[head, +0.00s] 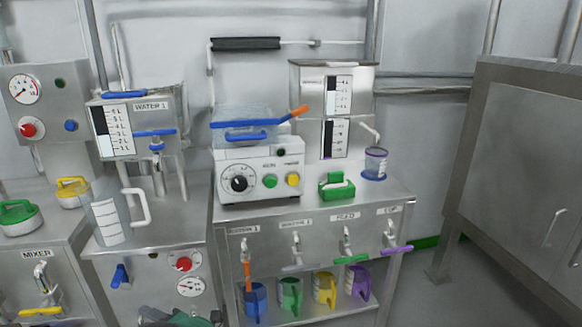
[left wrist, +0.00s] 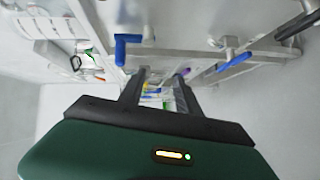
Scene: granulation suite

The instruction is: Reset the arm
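The task names no object besides the arm. My left gripper (left wrist: 160,85) shows in the left wrist view with its two dark fingers apart and an empty gap between them. Shelves and coloured items show far beyond the gap. In the head view only a small dark green part of my left gripper (head: 183,319) shows at the bottom edge, in front of the water stand. It holds nothing that I can see. My right gripper is in neither view.
A clear jug (head: 107,218) stands left, under the WATER 1 tank (head: 150,105). A steel cabinet (head: 520,150) stands right; floor shows between.

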